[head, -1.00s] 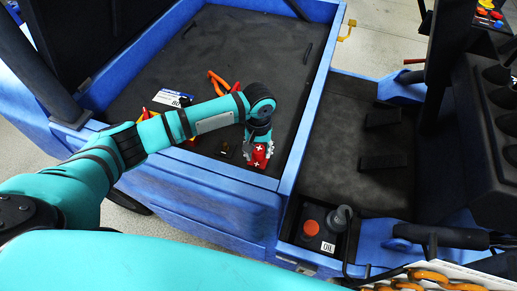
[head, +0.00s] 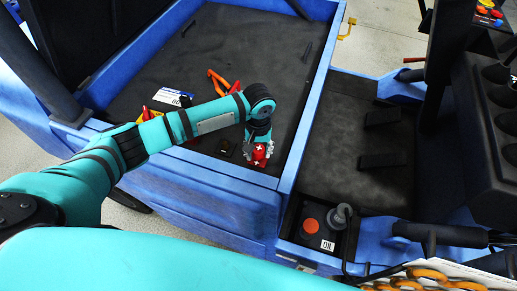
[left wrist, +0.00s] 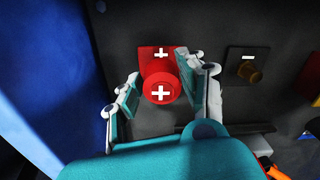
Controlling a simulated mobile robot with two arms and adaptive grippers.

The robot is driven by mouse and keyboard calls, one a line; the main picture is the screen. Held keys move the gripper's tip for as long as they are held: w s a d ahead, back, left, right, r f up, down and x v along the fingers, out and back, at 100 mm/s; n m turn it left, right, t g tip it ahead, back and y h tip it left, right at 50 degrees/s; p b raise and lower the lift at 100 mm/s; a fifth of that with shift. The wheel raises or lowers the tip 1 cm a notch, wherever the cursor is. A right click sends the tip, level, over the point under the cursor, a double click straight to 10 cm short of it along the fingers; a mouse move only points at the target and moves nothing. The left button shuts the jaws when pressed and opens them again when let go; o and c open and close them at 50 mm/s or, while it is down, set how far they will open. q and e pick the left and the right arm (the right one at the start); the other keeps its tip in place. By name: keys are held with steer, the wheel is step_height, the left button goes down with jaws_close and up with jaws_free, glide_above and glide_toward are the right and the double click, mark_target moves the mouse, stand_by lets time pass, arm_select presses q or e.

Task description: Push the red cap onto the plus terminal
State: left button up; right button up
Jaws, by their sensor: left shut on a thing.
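The red cap (left wrist: 161,89), a round piece with a white plus on its top, is between the fingers of my left gripper (head: 260,152). In the left wrist view the fingers (left wrist: 160,76) stand on both sides of it. Just behind the cap is a red plate (left wrist: 147,53) with a white plus, the mark of the plus terminal. The cap hides the terminal post, and I cannot tell whether a gap is left under the cap. A brass terminal (left wrist: 249,74) on a black plate with a white minus stands to the right. My right gripper is not in view.
The blue-walled tray (head: 209,169) has a dark floor. Orange-handled pliers (head: 219,81) and a white card (head: 173,96) lie behind my left arm.

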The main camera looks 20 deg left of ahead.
arm_select(q)
steer(key=shift+f, duration=0.7)
